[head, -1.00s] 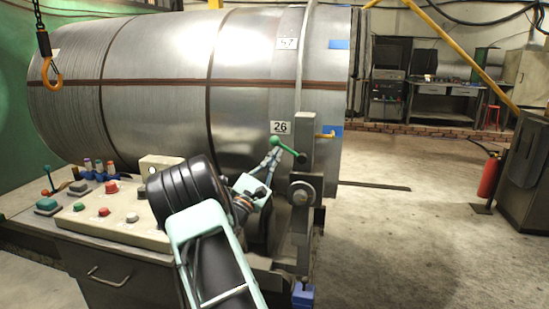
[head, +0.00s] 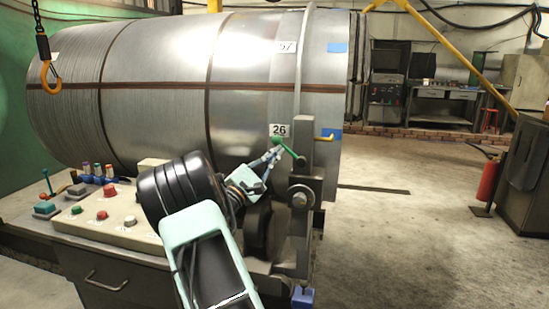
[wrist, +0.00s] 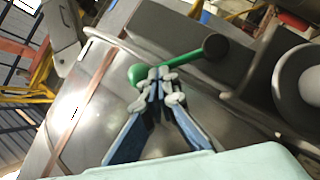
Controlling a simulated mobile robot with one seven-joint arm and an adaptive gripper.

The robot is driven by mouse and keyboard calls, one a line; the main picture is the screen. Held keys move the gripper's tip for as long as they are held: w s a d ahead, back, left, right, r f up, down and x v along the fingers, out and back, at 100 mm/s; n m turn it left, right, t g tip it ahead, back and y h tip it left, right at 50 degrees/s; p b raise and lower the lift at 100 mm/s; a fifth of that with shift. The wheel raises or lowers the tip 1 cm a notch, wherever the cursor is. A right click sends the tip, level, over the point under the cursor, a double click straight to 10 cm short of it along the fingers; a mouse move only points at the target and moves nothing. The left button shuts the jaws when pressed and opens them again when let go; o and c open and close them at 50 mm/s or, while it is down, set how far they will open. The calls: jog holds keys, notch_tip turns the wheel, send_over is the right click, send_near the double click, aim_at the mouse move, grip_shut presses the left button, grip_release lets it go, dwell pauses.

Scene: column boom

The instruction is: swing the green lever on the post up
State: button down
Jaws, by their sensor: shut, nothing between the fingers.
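The green lever (head: 287,148) is on the upright post (head: 300,180) in front of the drum. It slopes from a green knob at the upper left to a dark end at the lower right, by the post. In the wrist view the lever (wrist: 185,60) lies across the top of the fingers, with its knob at the left. My gripper (head: 276,155) is shut and empty, its fingertips (wrist: 159,80) close to the lever near the knob. I cannot tell whether they touch it. The fingertips hide part of the lever in the wrist view.
A large metal drum (head: 240,60) fills the space behind the lever. A control console (head: 125,225) with buttons stands at the left. A round hub (head: 301,197) is on the post below the lever. A hook (head: 50,75) hangs at the upper left.

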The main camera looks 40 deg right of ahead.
jog(key=r+m+g, duration=0.1)
jog(key=m, duration=0.1)
jog(key=s+r+m+y, duration=0.1)
jog(key=d+r+m+g+b, duration=0.1)
jog(key=m, duration=0.1)
jog(key=shift+s+m+g+y, duration=0.2)
jog(key=shift+m+g+y, duration=0.1)
jog(key=shift+s+d+r+m+g+y+b, duration=0.2)
jog(key=shift+s+d+r+m+y+b, duration=0.1)
jog(key=shift+m, duration=0.25)
jog(key=shift+s+d+r+m+g+y+b, duration=0.2)
jog(key=shift+m+y+b, duration=0.1)
jog(key=shift+m, duration=0.25)
jog(key=shift+s+d+r+m+y+b, duration=0.35)
jog(key=shift+s+d+m+y, duration=0.3)
jog(key=shift+m, duration=0.35)
jog(key=shift+a, duration=0.15)
jog(key=shift+w+a, duration=0.35)
jog(key=w+a, duration=0.1)
jog(key=a, duration=0.1)
jog(key=w+a, duration=0.1)
jog(key=shift+w+a, duration=0.1)
jog(key=shift+a, duration=0.3)
send_near(273, 140)
jog(key=shift+s+a+r, duration=0.1)
jog(key=shift+s+r, duration=0.1)
jog(key=shift+s, duration=0.4)
jog(key=shift+s+a+r, duration=0.1)
jog(key=shift+s+r, duration=0.15)
jog(key=shift+s, duration=0.4)
